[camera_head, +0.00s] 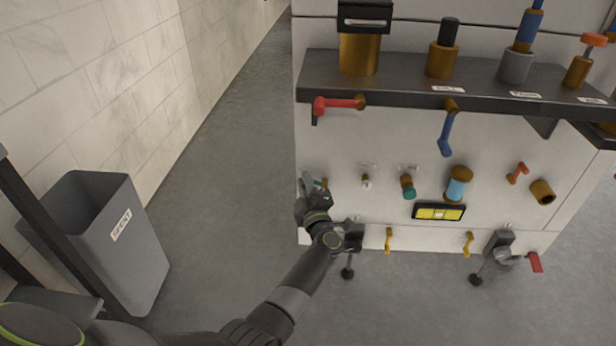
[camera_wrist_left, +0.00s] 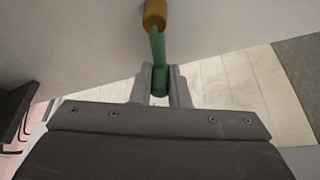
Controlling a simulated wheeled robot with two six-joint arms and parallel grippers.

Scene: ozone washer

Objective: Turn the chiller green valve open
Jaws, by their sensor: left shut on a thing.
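The green valve handle (camera_wrist_left: 158,50) hangs from a brass stem (camera_wrist_left: 155,14) on the white panel in the left wrist view. My left gripper (camera_wrist_left: 160,86) is shut on the lower end of this handle, with one finger on each side. In the head view my left gripper (camera_head: 314,186) is at the lower left part of the white panel (camera_head: 340,140), and it mostly hides the green valve there. My right gripper is not in view.
A red-handled valve (camera_head: 338,103) and a blue-handled valve (camera_head: 447,133) sit above under a dark shelf (camera_head: 400,92). A teal-tipped fitting (camera_head: 408,188) is to the right. A grey bin (camera_head: 100,235) stands at the left. Open floor lies between bin and panel.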

